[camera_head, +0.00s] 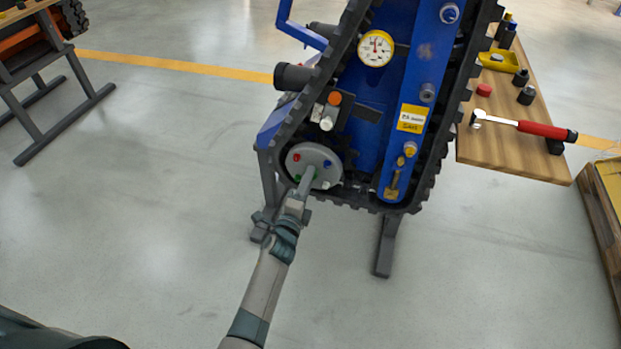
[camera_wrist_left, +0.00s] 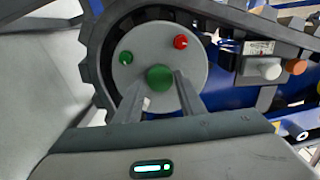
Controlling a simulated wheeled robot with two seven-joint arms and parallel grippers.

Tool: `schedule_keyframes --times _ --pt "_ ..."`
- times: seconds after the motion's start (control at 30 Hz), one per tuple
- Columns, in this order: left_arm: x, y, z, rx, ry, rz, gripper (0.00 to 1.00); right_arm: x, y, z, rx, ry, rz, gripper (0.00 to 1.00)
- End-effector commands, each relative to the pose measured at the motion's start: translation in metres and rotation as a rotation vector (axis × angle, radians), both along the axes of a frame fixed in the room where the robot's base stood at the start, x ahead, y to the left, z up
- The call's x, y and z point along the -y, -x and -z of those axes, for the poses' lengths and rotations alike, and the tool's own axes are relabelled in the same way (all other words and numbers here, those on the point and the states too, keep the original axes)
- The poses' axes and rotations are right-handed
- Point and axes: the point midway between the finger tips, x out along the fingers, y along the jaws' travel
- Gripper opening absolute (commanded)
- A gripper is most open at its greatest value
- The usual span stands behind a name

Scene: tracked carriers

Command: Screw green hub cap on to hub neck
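The grey round hub plate (camera_head: 326,151) is at the lower end of the blue tracked carrier (camera_head: 370,110). In the left wrist view the hub plate (camera_wrist_left: 150,38) fills the middle. The green hub cap (camera_wrist_left: 160,77) sits at its centre, between the fingertips of my left gripper (camera_wrist_left: 160,85), which look closed on its sides. The hub neck is hidden behind cap and fingers. A smaller green knob (camera_wrist_left: 126,62) and a red knob (camera_wrist_left: 180,42) are on the plate. In the head view my left gripper (camera_head: 308,180) reaches the plate. My right gripper is not in view.
Black track (camera_head: 430,165) edges the carrier. An orange knob (camera_head: 334,98) and white knob (camera_head: 327,123) stick out above the plate. The floor in front is clear.

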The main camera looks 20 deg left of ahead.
Motion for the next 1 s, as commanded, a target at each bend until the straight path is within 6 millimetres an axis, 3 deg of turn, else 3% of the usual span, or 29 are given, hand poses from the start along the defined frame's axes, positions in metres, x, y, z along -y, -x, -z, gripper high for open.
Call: schedule_keyframes --times 0.03,0.1,0.57,0.77,1.0 --pt "0.000 0.001 0.001 -0.002 0.006 0.001 0.47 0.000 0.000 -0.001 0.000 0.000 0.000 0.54" --pt "0.000 0.001 0.000 -0.002 0.008 0.001 0.57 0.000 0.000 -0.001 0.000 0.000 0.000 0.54" --pt "0.000 0.006 0.001 -0.002 0.012 0.000 0.57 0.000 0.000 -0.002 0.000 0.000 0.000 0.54" --pt "-0.001 0.027 0.001 -0.003 0.012 0.000 0.57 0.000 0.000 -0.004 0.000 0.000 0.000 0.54" --pt "-0.002 0.069 0.001 -0.004 0.012 0.000 0.57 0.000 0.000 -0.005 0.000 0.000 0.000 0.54"
